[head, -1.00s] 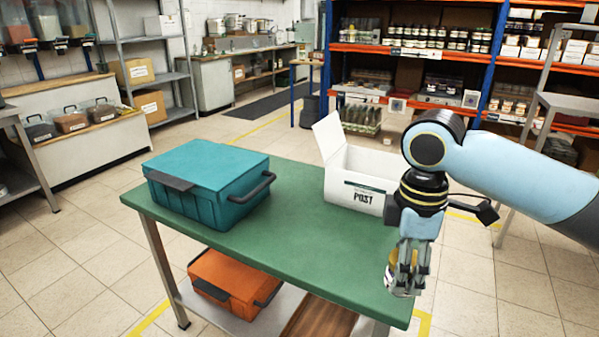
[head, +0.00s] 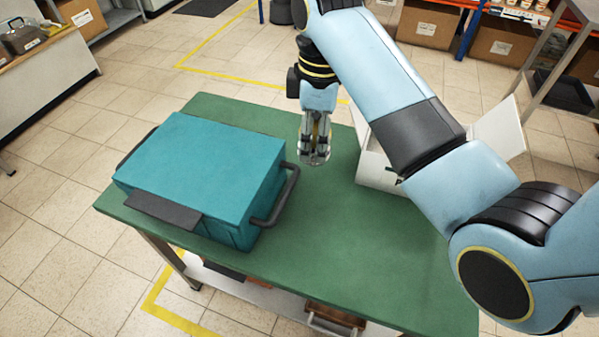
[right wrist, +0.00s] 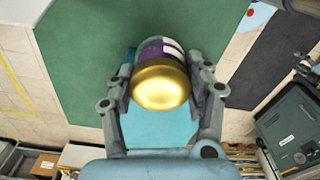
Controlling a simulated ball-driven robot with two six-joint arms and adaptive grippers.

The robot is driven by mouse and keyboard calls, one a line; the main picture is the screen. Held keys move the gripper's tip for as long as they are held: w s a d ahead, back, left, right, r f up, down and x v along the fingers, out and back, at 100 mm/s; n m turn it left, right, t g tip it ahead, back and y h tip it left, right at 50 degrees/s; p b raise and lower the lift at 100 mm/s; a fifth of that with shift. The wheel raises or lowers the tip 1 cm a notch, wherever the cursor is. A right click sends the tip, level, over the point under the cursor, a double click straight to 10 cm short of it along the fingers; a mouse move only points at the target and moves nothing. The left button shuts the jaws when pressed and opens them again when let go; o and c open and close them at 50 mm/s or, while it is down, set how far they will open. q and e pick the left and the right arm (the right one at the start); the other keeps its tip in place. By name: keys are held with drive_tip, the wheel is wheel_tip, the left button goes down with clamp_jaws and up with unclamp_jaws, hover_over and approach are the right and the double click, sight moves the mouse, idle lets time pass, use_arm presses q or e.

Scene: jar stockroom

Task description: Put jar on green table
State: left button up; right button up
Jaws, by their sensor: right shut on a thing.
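My right gripper (head: 314,150) is shut on a jar over the green table (head: 340,240). In the right wrist view the jar (right wrist: 160,84) shows a gold lid and a purple and white label, with the gripper's fingers (right wrist: 162,80) on both sides of it. The gripper points down, right of the teal case; I cannot tell whether the jar touches the tabletop. My left gripper is not in view.
A teal case (head: 205,170) with dark handles takes up the table's left part. A white open box (head: 375,165) stands at the right, partly hidden behind my right arm. The table's front right part is clear. A lower shelf holds a brown wooden crate (head: 335,318).

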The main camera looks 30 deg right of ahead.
wheel_tip(320, 180, down, 14)
drive_tip(key=shift+a+r+b, duration=0.1)
drive_tip(key=shift+r+b, duration=0.15)
drive_tip(key=shift+b, duration=0.6)
wheel_tip(320, 180, down, 4)
drive_tip(key=shift+f+b, duration=0.15)
drive_tip(key=shift+b, duration=0.3)
drive_tip(key=o, duration=1.4)
drive_tip(key=shift+f, duration=0.1)
drive_tip(key=shift+o, duration=0.2)
drive_tip(key=r+p, duration=0.2)
drive_tip(key=r, duration=1)
drive_tip(key=shift+d+r, duration=0.2)
drive_tip(key=shift+f, duration=0.1)
